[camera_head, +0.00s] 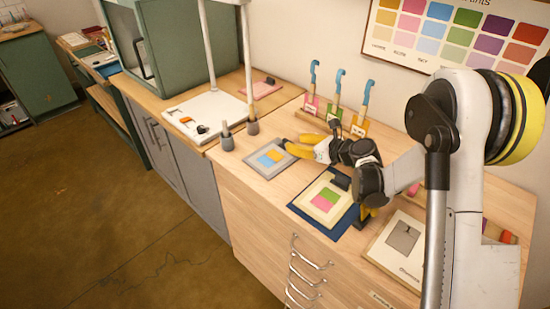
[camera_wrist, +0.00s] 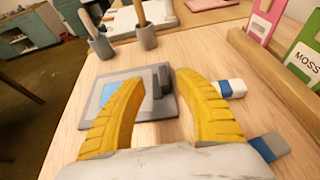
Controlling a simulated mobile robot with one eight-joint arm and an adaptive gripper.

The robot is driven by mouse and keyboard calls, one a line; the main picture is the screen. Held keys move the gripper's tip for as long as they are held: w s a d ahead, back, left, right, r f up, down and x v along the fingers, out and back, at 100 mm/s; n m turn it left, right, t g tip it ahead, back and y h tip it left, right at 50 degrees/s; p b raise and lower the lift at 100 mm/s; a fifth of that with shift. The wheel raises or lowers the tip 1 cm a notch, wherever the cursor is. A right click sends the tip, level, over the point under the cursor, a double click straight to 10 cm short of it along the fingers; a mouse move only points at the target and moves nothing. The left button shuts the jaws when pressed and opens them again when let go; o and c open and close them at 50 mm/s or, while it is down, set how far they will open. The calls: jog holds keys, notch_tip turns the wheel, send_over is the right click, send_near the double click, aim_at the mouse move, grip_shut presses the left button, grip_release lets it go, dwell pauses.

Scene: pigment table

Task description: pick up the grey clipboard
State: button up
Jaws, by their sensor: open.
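The grey clipboard (camera_head: 257,170) lies flat on the wooden counter and carries a blue and a yellow patch. In the wrist view the clipboard (camera_wrist: 164,107) lies beyond and partly behind my left finger, which hides the yellow patch and part of the blue one. Its upright dark grey clip (camera_wrist: 161,80) shows in the gap between the fingertips. My gripper (camera_head: 295,143) has yellow fingers, spread apart with nothing held, at the clipboard's right side. In the wrist view my gripper (camera_wrist: 160,82) is open toward the clip; I cannot tell whether it touches.
Two grey pots (camera_head: 227,142) stand left of the clipboard. A navy board (camera_head: 338,231) and a white board (camera_head: 385,252) lie to the right. A wooden rack (camera_wrist: 270,72) with pigment packets stands behind. A white-and-blue piece (camera_wrist: 232,88) lies beside my right finger.

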aim_at(286, 139)
jog(key=b+x, duration=0.2)
jog(key=x, duration=0.4)
jog(key=shift+w+d+f, duration=0.1)
jog(key=shift+w+f, duration=0.05)
grip_shut()
